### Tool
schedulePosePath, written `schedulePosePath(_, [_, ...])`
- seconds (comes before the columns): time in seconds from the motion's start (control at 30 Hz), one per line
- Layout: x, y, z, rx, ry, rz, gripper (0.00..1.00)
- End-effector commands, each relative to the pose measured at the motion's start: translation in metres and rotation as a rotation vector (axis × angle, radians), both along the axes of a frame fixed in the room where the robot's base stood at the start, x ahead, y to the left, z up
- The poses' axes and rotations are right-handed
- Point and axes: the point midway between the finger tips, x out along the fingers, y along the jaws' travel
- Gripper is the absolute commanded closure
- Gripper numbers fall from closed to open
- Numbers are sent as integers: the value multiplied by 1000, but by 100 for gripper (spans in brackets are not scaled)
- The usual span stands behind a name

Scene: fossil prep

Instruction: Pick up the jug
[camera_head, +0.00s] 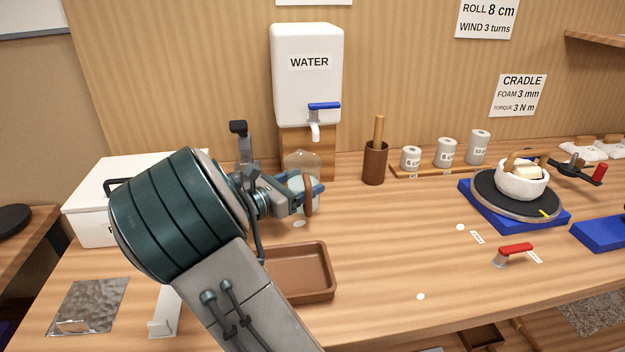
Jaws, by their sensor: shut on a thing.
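The jug (301,160) is a clear, rounded vessel with a pale lower part and a brown upright handle. It stands out in front of the wooden stand of the white water tank (307,80), below its spout. My gripper (309,190) reaches in from the left and is shut on the jug's brown handle. The gripper and handle hide part of the jug's lower body. I cannot tell whether its base touches the table.
A brown tray (318,292) lies on the table (390,240) in front of the gripper. A brown cup with a stick (375,165) stands to the right of the jug. A white box (85,205) is at the left. The middle right of the table is mostly clear.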

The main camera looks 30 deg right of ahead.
Motion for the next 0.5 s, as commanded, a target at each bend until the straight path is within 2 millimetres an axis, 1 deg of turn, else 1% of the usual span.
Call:
schedulePosePath(0.03, [-2, 11, 1, 0, -1, 3, 57])
schedulePosePath(0.2, [-11, 44, 1, 0, 0, 3, 57])
schedulePosePath(0.5, [-11, 42, 71, 4, -6, -1, 57])
